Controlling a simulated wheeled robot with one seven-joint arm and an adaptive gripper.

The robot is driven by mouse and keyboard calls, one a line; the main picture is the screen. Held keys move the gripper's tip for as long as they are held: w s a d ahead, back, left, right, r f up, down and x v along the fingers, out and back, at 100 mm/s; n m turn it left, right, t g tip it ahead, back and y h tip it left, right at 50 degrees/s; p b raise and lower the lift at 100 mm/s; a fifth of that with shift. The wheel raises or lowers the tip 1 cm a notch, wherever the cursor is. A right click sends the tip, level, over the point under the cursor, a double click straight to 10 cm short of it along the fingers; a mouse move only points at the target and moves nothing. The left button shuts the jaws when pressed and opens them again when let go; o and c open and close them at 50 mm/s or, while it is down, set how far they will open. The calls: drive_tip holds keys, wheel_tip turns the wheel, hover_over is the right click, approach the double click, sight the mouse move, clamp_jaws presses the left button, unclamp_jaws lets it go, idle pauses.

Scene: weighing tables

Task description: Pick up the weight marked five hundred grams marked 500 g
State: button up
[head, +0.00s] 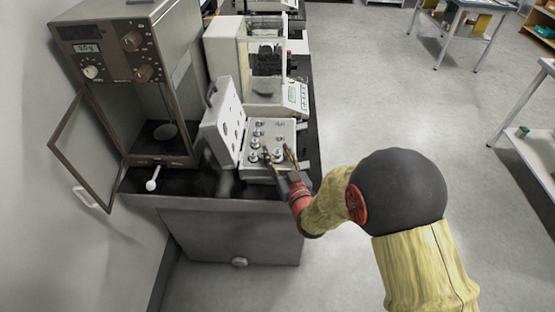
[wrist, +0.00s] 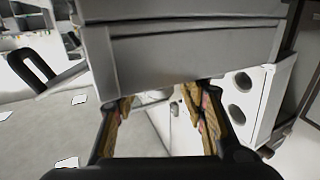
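Several metal weights (head: 256,134) stand in an open grey weight case (head: 284,130) on the dark table. Their marks are too small to read, so I cannot tell which is the 500 g one. My gripper (head: 277,151) is at the front part of the case, with its fingertips apart beside the front weights. The wrist view shows both fingers of my gripper (wrist: 160,110) spread, with a pale, unclear surface between them. No weight is clearly seen held. The fingers partly hide the front of the case.
The case's raised lid (head: 222,125) stands on its left. A brown balance (head: 135,75) with an open glass door (head: 70,150) is at the left. A white balance (head: 262,65) stands behind the case. The floor to the right is open.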

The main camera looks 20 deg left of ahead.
drive_tip(key=c, duration=1)
drive_tip(key=shift+r, duration=0.1)
clamp_jaws()
